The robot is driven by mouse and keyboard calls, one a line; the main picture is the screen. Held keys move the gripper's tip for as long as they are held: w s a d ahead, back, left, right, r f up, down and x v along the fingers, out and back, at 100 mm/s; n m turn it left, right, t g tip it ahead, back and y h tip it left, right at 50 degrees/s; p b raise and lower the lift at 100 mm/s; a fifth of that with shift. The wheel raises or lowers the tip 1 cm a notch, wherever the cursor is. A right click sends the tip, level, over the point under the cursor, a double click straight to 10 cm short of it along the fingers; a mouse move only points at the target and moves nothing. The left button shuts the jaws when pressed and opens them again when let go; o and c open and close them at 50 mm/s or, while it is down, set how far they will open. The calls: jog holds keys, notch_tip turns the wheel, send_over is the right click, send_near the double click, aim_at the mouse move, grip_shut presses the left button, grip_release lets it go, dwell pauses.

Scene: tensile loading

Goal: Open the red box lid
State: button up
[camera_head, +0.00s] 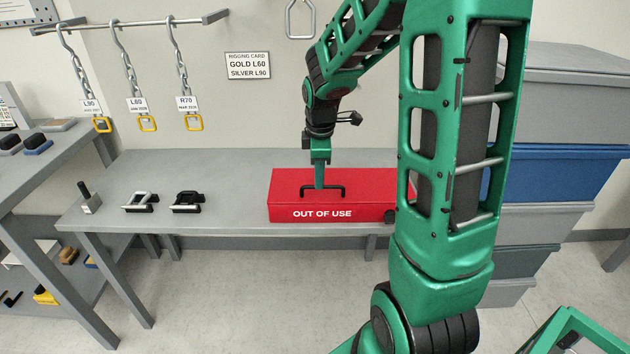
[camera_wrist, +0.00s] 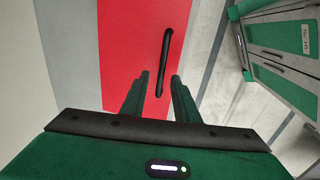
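The red box (camera_head: 290,185) sits on the grey bench with its lid down and "OUT OF USE" on its front. A black bar handle (camera_head: 338,187) stands on the lid near the front edge. My gripper (camera_head: 319,187) points down at the handle from above. In the wrist view my gripper (camera_wrist: 161,76) is open, its two green fingers apart on either side of the near end of the handle (camera_wrist: 165,55). A gap shows beside the bar, and I see no finger contact. The red lid (camera_wrist: 125,50) fills the middle of that view. My arm hides the box's right end.
The grey bench (camera_head: 235,165) also holds two small clamp-like pieces (camera_head: 140,202) (camera_head: 186,201) and a small upright block (camera_head: 90,199) at left. Chain slings (camera_head: 130,75) hang above from a rail. Stacked bins (camera_head: 565,170) stand at right. The bench between the clamps and box is clear.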

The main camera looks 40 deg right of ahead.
jog(key=shift+w+d+f, duration=0.1)
jog(key=shift+w+f, duration=0.05)
jog(key=shift+f, duration=0.9)
